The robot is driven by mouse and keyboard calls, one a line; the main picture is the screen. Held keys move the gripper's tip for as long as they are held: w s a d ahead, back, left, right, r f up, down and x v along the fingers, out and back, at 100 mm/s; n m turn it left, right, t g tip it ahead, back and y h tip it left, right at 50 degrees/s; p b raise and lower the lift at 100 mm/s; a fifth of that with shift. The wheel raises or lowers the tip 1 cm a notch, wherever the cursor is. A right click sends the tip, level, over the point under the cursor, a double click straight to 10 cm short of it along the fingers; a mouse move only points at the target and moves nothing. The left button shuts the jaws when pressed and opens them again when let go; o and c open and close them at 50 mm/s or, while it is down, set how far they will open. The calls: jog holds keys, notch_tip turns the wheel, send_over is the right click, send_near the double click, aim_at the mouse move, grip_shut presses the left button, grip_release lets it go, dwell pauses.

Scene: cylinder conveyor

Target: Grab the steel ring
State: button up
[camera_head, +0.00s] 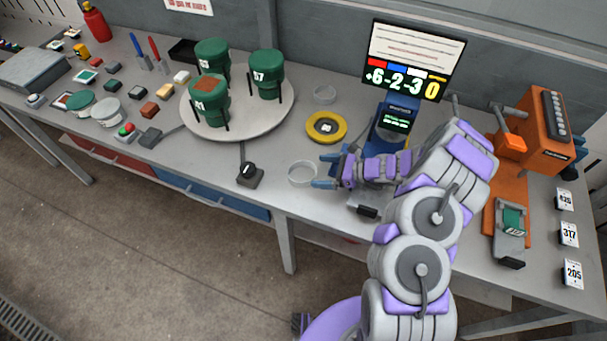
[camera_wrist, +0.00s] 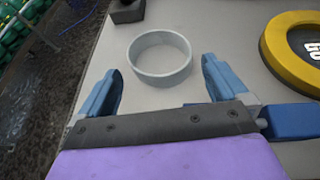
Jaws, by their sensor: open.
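A grey steel ring (camera_head: 301,185) lies flat on the bench near its front edge. In the wrist view the ring (camera_wrist: 160,79) sits just ahead of my fingertips, roughly centred between them. My gripper (camera_head: 327,170) is open and empty, with its blue fingers pointing left toward the ring in the head view. In the wrist view my gripper (camera_wrist: 162,72) has its two fingers spread apart at either side of the ring's near edge; whether they touch it is not clear. A second grey ring (camera_head: 325,103) lies further back on the bench.
A yellow-rimmed disc (camera_head: 326,138) lies right of the ring in the wrist view. A black-knobbed block (camera_head: 250,180) stands left of it. A round turntable (camera_head: 275,125) holds green canisters. A display (camera_head: 408,62) on a blue stand (camera_head: 388,128) stands behind my arm.

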aim_at(308, 177)
jog(key=b+x, duration=0.1)
jog(key=x, duration=0.6)
jog(key=shift+s, duration=0.15)
jog(key=shift+d+r, duration=0.1)
jog(key=shift+d, duration=0.5)
jog(key=shift+c, duration=2)
jog(key=shift+a, duration=0.45)
jog(key=c, duration=0.4)
jog(key=shift+d, duration=0.1)
